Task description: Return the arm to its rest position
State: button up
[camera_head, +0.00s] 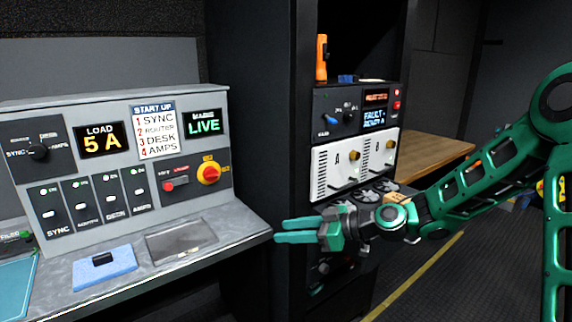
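My arm (470,180) is green and comes in from the right, bent at an elbow near the top right corner. My gripper (278,231) points left, level with the right end of the grey console desk. Its two green fingers lie nearly parallel, one above the other, with a narrow dark line between them. Nothing shows between them, but how far apart they are is hard to tell. The gripper overlaps the desk's right edge in the picture; whether it touches is unclear.
The grey console (120,165) at left has switches, a red and yellow knob and displays reading "LOAD 5 A" and "LIVE". A blue pad (98,272) lies on its desk. An equipment rack (358,125) with an orange flashlight (321,58) on top stands behind my gripper. A wooden bench (428,152) is beyond.

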jog(key=s+d+f+m+h, duration=0.45)
jog(key=s+d+h, duration=0.2)
jog(key=d, duration=0.35)
jog(key=s+d+r+m+h, duration=0.35)
jog(key=s+d+m, duration=0.2)
jog(key=d, duration=0.45)
jog(key=s+d+r+m+h, duration=0.2)
jog(key=s+d+m+h, duration=0.25)
jog(key=s+d, duration=0.35)
jog(key=s+d+f+m+g+y, duration=0.1)
jog(key=s+d+m+g, duration=0.4)
jog(key=s+d, duration=0.6)
jog(key=s+m, duration=0.1)
jog(key=s, duration=0.3)
jog(key=shift+d+f, duration=0.3)
jog(key=shift+f, duration=0.1)
jog(key=shift+s, duration=0.1)
jog(key=shift+c, duration=0.9)
